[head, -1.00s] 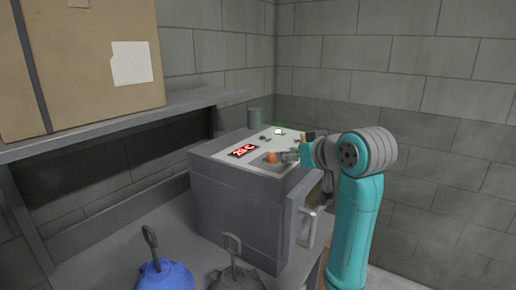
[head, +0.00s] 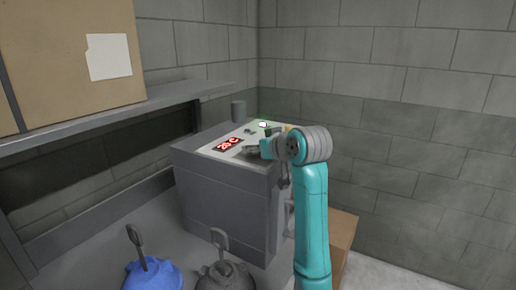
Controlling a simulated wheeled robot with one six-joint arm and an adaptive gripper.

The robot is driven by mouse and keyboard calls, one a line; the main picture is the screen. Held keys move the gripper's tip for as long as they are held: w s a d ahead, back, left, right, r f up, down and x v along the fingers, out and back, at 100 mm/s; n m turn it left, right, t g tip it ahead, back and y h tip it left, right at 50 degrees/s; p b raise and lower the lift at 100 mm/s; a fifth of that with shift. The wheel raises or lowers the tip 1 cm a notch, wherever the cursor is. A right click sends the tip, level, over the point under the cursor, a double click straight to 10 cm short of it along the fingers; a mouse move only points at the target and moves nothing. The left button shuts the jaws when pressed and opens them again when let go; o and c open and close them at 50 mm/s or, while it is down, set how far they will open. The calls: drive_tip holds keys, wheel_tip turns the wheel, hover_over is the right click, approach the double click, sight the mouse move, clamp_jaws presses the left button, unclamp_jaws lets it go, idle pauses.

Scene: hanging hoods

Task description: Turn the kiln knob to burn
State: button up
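The kiln (head: 225,205) is a grey box on the bench, with a light control panel on its sloping top. The panel carries a red lit display (head: 228,144), a white-green lit lamp (head: 263,124) and a small dark part (head: 249,131). My gripper (head: 253,152) is low over the front right of the panel, beside the display. My teal arm and grey wrist cover much of it, so its opening does not show. No orange control shows now; that spot is behind the gripper. I cannot tell whether the gripper touches the panel.
A shelf (head: 110,133) with a large cardboard box (head: 60,60) is at the left. A blue hood (head: 150,275) and a dark hood (head: 222,275) with handles are in front of the kiln. A grey cylinder (head: 238,111) stands behind the panel. Another box (head: 343,240) is at the right.

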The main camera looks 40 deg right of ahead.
clamp_jaws()
idle(0.4)
drive_tip(key=m+g+h, duration=0.1)
drive_tip(key=m+h, duration=0.1)
drive_tip(key=h, duration=0.1)
drive_tip(key=shift+w+a+m, duration=0.1)
drive_tip(key=shift+m, duration=0.3)
drive_tip(key=shift+m+g+h, duration=1.1)
drive_tip(key=shift+m+h, duration=0.4)
unclamp_jaws()
